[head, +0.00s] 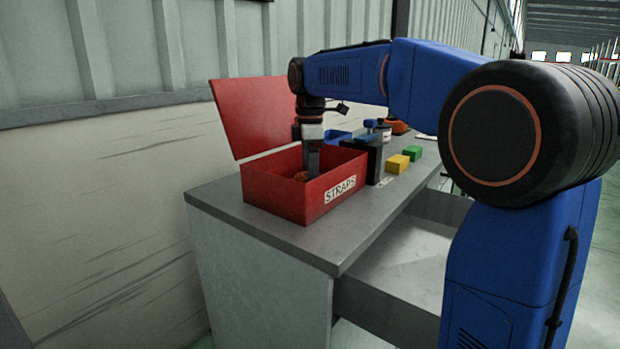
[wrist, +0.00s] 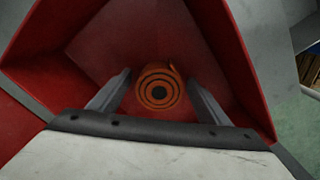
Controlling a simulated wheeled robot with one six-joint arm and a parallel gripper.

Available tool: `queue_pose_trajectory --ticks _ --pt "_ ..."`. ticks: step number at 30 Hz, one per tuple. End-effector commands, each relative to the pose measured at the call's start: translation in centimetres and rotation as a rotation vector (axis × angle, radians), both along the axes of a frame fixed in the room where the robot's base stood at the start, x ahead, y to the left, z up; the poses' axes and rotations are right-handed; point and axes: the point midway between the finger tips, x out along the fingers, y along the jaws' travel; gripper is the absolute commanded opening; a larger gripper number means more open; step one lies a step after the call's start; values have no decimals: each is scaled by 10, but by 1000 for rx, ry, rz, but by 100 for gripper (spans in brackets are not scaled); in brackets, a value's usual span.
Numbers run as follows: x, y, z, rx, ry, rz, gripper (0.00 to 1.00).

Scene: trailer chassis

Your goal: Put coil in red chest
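The red chest (head: 276,205), labelled STRAPS, stands on the grey workbench with its lid raised at the back left. The orange coil (wrist: 158,88) lies on the chest floor, its spiral face toward the wrist camera. In the head view only a bit of the coil (head: 301,176) shows beside my fingers. My gripper (wrist: 160,85) reaches down into the chest. Its two fingers are spread apart, one on each side of the coil, with visible gaps between finger and coil.
Right of the chest on the workbench (head: 310,238) are a black holder (head: 374,160), a yellow block (head: 398,163), a green block (head: 413,153) and a blue bin (head: 333,138). An orange item (head: 398,127) sits farther back. The chest walls closely surround my gripper.

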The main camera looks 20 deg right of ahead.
Motion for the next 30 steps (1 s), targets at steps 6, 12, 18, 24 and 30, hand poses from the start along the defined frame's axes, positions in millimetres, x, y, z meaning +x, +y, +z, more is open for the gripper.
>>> queue_pose_trajectory --ticks 6,12,18,24,30 --pt "0 0 2 0 0 0 71" --pt "1 0 24 1 -2 0 71" --pt "1 0 63 1 -3 0 71" --pt "1 0 98 0 -1 0 71" --pt "1 0 118 0 -1 0 71"
